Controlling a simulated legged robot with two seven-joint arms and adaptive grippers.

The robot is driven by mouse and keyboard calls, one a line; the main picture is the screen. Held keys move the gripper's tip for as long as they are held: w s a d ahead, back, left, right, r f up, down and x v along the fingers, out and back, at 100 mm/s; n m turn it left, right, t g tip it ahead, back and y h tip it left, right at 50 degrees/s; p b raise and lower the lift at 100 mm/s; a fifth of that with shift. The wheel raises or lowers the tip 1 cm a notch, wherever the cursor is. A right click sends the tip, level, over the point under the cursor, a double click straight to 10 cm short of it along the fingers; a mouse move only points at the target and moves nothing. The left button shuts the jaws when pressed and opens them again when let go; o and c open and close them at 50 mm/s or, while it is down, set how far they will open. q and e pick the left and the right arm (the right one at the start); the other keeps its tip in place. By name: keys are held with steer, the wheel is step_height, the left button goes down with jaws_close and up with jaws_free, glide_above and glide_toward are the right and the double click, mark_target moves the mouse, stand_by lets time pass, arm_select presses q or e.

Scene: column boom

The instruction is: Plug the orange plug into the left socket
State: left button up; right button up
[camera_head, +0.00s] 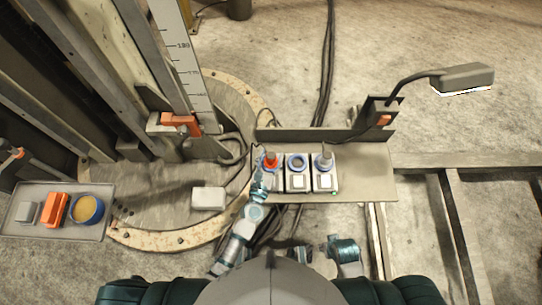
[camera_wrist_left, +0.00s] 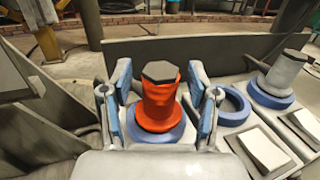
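The orange plug (camera_wrist_left: 160,95) stands upright at the left socket; its wide base is inside the blue ring (camera_wrist_left: 158,136). I cannot tell how deep it sits. In the head view the plug (camera_head: 271,160) is at the left end of the socket row. My left gripper (camera_wrist_left: 160,108) has one finger on each side of the plug, with small gaps visible, so it looks open around it; it also shows in the head view (camera_head: 262,178). The middle socket (camera_head: 296,162) is empty. My right arm's end (camera_head: 345,252) is low in the head view, its fingers unclear.
A grey plug (camera_head: 325,159) stands in the right socket. White switches are in front of the sockets. A low back wall (camera_head: 330,135) and a lamp (camera_head: 463,78) stand behind. A tray (camera_head: 30,230) with several items lies far left. The bench right of the sockets is clear.

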arm_select(q)
steer(key=v, duration=1.2)
steer(key=shift+f, duration=0.1)
stand_by(0.4)
